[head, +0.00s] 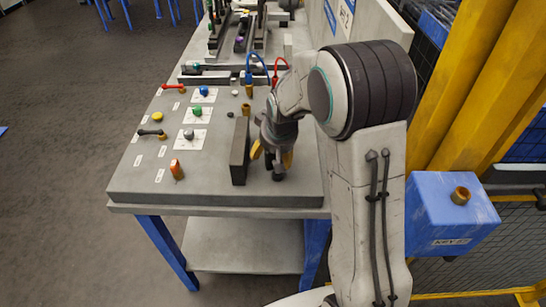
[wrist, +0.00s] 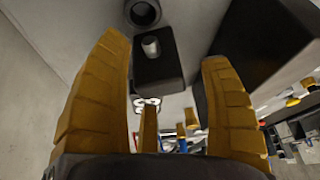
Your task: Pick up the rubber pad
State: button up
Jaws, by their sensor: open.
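A small black block with a grey peg on it, which looks like the rubber pad (wrist: 157,72), lies between and beyond my fingertips in the wrist view. In the head view a dark piece that seems to be the same pad (head: 278,173) shows just under my fingers, partly hidden by them. My gripper (head: 271,157) points down over the grey table near its front right. Its two yellow fingers are apart in the wrist view (wrist: 163,55), with nothing clearly held. I cannot tell whether a finger touches the pad.
A tall dark slab (head: 240,150) stands close to the left of my gripper. A black ring (wrist: 143,12) lies past the pad. The grey table (head: 215,190) holds a panel of coloured knobs (head: 197,112) and several small levers. A blue box (head: 445,212) is at the right.

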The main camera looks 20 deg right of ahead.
jog(key=c, duration=1.4)
